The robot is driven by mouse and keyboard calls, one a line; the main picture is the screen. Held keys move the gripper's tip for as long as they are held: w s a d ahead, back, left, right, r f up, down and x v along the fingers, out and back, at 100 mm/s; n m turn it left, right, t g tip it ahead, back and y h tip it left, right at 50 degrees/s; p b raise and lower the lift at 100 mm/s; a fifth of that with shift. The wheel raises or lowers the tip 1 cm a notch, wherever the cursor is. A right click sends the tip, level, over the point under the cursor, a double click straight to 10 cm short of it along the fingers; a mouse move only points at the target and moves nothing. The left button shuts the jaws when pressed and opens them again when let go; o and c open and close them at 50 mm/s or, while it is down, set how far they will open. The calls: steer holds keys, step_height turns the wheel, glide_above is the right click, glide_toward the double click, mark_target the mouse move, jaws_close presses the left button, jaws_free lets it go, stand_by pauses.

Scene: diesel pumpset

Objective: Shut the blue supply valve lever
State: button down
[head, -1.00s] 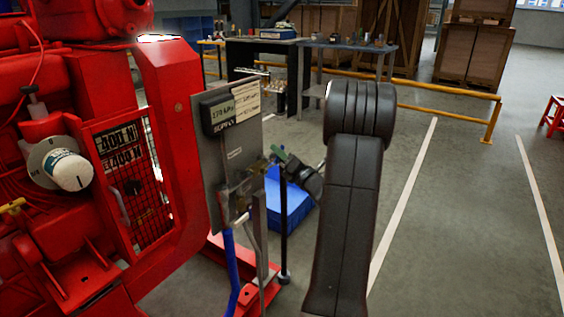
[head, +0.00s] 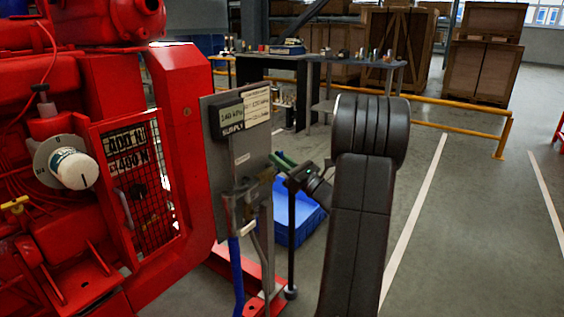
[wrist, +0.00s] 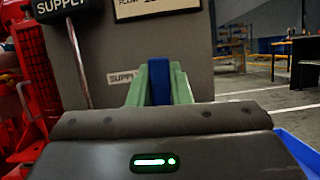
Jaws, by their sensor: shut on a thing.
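The blue supply valve lever (wrist: 160,84) stands between the two green fingers of my gripper (wrist: 159,72) in the wrist view, in front of the grey panel (wrist: 185,55) with a SUPPLY label. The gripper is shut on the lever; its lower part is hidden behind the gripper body. In the head view, my gripper (head: 280,161) reaches the right side of the panel (head: 240,165) from the right, and the lever cannot be made out.
A big red engine (head: 180,150) stands close on the left. A blue hose (head: 236,275) runs below the panel. A blue bin (head: 297,215) sits on the floor behind my gripper. A yellow rail (head: 440,110) crosses behind; the floor at right is clear.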

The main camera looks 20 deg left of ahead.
steer(key=shift+s+f, duration=0.15)
stand_by(0.3)
steer(key=c, duration=1.3)
jaws_free()
steer(key=p+v, duration=0.3)
steer(key=v, duration=1)
steer(key=shift+s+d+f, duration=0.1)
steer(key=shift+d+f, duration=0.05)
steer(key=shift+d, duration=0.2)
